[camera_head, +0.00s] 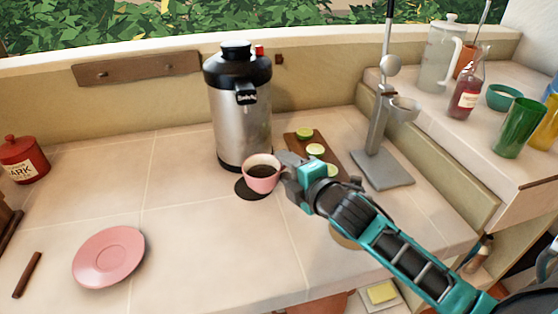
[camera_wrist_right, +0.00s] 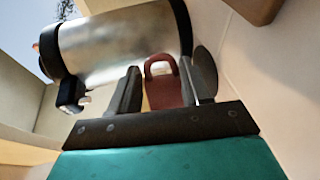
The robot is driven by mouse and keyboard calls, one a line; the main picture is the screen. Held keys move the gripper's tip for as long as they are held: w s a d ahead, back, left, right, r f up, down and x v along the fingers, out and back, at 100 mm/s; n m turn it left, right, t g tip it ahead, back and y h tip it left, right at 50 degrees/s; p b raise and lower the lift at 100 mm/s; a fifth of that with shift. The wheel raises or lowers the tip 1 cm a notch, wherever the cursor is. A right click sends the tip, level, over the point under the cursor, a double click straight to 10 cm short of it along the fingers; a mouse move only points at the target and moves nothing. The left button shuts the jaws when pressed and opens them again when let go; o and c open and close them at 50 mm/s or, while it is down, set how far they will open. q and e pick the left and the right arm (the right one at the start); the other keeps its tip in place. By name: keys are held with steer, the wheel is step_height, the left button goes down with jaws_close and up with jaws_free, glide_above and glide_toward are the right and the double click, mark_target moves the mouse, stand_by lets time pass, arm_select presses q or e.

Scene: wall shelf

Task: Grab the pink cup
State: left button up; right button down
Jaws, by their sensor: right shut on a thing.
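The pink cup (camera_head: 262,184) is upright with dark liquid inside, just in front of the metal drink dispenser (camera_head: 241,125). It overlaps a dark round coaster (camera_head: 246,192); I cannot tell whether it touches it. My right gripper (camera_head: 287,166) reaches it from the right and is shut on its handle side. In the right wrist view, the reddish cup (camera_wrist_right: 166,92) shows between the two fingers of the right gripper (camera_wrist_right: 163,85), partly hidden by them. My left gripper is not in view.
A pink saucer (camera_head: 108,257) lies at the front left. A board (camera_head: 299,146) with lime pieces and a grey metal stand (camera_head: 383,170) are behind and right of the gripper. A red jar (camera_head: 24,162) stands at the far left. The middle left counter is clear.

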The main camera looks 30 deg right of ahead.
steer(key=shift+s+d+b, duration=0.15)
steer(key=shift+s+b, duration=0.05)
steer(key=shift+s, duration=3)
steer(key=shift+s+d+b, duration=0.15)
steer(key=shift+s+b, duration=0.05)
steer(key=shift+s, duration=2.95)
